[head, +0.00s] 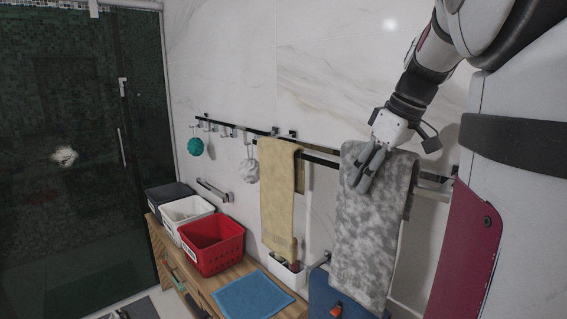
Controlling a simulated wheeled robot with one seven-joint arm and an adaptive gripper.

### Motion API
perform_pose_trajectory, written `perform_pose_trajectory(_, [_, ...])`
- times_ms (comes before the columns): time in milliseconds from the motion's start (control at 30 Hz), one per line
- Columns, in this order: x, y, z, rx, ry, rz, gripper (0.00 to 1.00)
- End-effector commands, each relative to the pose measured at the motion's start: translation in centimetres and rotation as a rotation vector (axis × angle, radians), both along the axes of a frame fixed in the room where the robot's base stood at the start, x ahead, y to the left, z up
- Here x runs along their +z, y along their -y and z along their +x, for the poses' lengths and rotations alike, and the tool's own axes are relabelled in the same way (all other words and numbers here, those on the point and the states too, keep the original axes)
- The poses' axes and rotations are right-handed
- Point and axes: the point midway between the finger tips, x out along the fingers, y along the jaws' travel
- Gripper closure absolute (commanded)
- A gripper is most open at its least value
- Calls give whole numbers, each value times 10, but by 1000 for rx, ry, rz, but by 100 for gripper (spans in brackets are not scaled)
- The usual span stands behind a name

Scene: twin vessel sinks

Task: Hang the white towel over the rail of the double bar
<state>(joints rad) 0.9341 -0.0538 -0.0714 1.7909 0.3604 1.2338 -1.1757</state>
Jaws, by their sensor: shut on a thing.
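A mottled grey-and-white towel (372,235) hangs down in front of the wall at the right; it is the only whitish towel in view. Its top edge lies at the double bar (322,157) and seems to pass over it, but the back side is hidden. My gripper (364,182) points down at the towel's upper part, in front of the bar. Its fingers are shut on the towel's cloth. A yellow towel (277,195) hangs from the bar further left. The bar's right end (436,184) shows beyond the mottled towel.
A hook rail (228,127) holds a teal puff (195,147) and a white puff (249,171). Below, a wooden bench (206,285) bears a red basket (211,246), a white basket, a dark basket and a blue cloth (252,296). A glass shower door (80,150) is at left.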

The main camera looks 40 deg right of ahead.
Motion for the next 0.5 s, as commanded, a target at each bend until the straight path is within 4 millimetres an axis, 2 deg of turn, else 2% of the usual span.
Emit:
perform_pose_trajectory(300, [-23,0,1,0,0,0,100])
perform_pose_trajectory(500, [-32,1,0,-2,1,-1,100])
